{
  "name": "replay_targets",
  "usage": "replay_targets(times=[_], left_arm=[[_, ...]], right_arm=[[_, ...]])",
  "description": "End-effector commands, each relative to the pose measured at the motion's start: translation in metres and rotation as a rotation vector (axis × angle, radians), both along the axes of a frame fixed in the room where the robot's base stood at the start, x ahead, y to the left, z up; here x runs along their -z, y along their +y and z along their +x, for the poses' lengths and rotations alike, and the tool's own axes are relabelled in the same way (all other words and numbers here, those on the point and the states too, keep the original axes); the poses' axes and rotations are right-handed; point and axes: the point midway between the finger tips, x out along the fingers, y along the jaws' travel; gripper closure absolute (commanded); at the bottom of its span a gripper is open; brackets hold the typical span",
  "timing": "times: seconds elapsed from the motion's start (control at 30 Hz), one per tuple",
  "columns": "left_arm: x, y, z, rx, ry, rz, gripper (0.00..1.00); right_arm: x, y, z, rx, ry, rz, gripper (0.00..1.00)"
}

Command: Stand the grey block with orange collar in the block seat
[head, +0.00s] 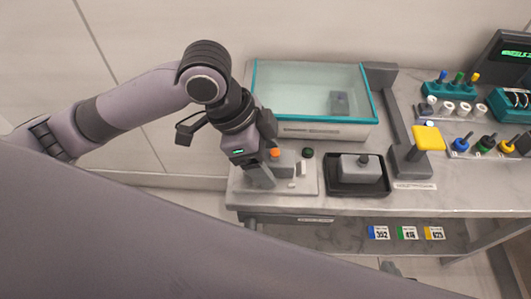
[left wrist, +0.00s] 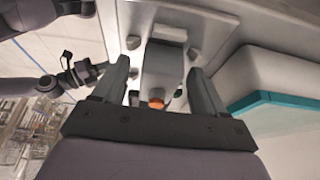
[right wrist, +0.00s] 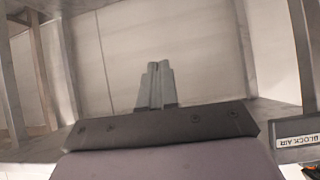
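A grey block-shaped body (head: 285,164) with an orange round part (head: 275,153) stands on a light plate at the left of the bench. I cannot tell whether the orange part is a collar or a knob. My left gripper (head: 264,172) is low beside it in the head view. In the left wrist view the grey body (left wrist: 162,68) lies between the spread fingers (left wrist: 160,85), with a gap on each side. No block seat is clearly identifiable. My right gripper (right wrist: 156,85) is shut and empty.
A teal-rimmed clear bin (head: 318,129) behind holds a dark grey block (head: 339,102). A yellow pad on a stand (head: 428,138) is right of the tray. A green knob (head: 308,153) is near the plate. Racks of coloured pegs (head: 486,148) fill the right.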

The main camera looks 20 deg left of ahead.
Motion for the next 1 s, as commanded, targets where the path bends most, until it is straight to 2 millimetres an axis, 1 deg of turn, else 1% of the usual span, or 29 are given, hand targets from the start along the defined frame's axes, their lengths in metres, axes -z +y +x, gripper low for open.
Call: replay_targets(times=[0.13,0.27,0.5,0.6,0.7,0.83,1.0], left_arm=[[-0.002,0.000,0.000,0.001,-0.002,-0.001,0.28],[-0.017,0.005,-0.001,-0.001,-0.003,-0.001,0.28],[-0.066,0.024,-0.006,-0.001,-0.006,0.000,0.28],[-0.084,0.031,-0.008,-0.002,-0.005,-0.001,0.28],[-0.098,0.037,-0.010,-0.002,-0.003,0.001,0.28],[-0.110,0.042,-0.012,-0.002,-0.002,-0.001,0.28],[-0.114,0.044,-0.013,0.000,0.000,0.000,0.28]], right_arm=[[0.001,0.000,0.000,0.001,0.000,-0.001,1.00],[-0.004,0.000,0.000,0.000,-0.001,-0.001,1.00],[-0.013,-0.002,0.000,0.002,-0.006,-0.006,1.00],[-0.016,-0.004,0.000,0.005,-0.011,-0.009,1.00],[-0.016,-0.005,0.000,0.008,-0.008,-0.011,1.00],[-0.014,-0.005,-0.003,0.011,-0.001,-0.012,1.00],[-0.014,-0.005,-0.004,0.011,-0.001,-0.012,1.00]])
